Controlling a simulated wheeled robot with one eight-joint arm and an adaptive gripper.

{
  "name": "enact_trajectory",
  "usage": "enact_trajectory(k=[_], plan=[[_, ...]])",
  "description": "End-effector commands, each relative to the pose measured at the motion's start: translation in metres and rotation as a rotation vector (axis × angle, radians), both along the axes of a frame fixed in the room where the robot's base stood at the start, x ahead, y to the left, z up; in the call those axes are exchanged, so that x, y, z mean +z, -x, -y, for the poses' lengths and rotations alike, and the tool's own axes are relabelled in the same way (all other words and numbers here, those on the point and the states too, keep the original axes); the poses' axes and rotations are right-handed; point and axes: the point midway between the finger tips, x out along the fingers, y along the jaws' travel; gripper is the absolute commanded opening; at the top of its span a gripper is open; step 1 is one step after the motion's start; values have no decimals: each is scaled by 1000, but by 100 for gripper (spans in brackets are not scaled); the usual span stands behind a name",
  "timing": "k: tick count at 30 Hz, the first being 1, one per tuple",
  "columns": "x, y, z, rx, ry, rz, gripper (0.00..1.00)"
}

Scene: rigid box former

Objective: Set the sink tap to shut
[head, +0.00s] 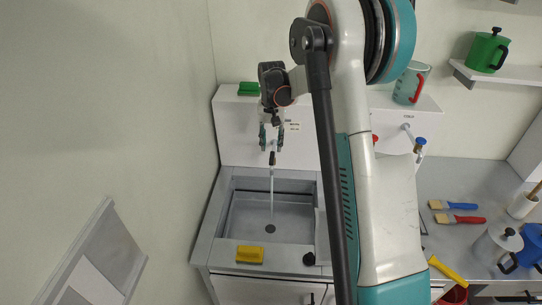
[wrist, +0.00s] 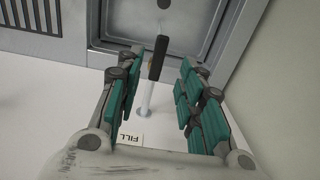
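The sink tap (head: 272,158) stands out from the white back panel above the grey sink (head: 228,215). In the head view a thin pale stream, apparently water, runs from it down to the drain. In the wrist view the tap has a pale pipe (wrist: 147,97) and a black end part (wrist: 158,56), with a label reading FILL beside its base. My gripper (head: 271,140) is open at the tap. In the wrist view its teal-padded fingers (wrist: 156,70) stand on either side of the tap, with gaps visible. Whether the black part is a lever or spout is unclear.
A yellow sponge (head: 249,254) lies on the sink's front rim and a green one (head: 249,89) on the panel ledge. A blue-handled tap (head: 420,142) is at right. Brushes (head: 460,219) and pots (head: 498,242) occupy the right counter. A wall is close on the left.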

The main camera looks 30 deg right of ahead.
Motion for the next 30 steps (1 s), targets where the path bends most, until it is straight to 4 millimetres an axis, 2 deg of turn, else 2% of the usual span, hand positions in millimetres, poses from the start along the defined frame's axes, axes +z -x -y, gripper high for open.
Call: enact_trajectory(k=[3,9,15,23,27,28,30], plan=[[-24,0,0,0,0,0,35],[-50,0,0,-1,0,0,35],[-60,0,0,-1,0,0,35],[-61,0,0,-1,0,0,35],[-60,0,0,-1,0,0,3],[-60,0,0,-1,0,0,0],[-60,0,0,-1,0,0,0]])
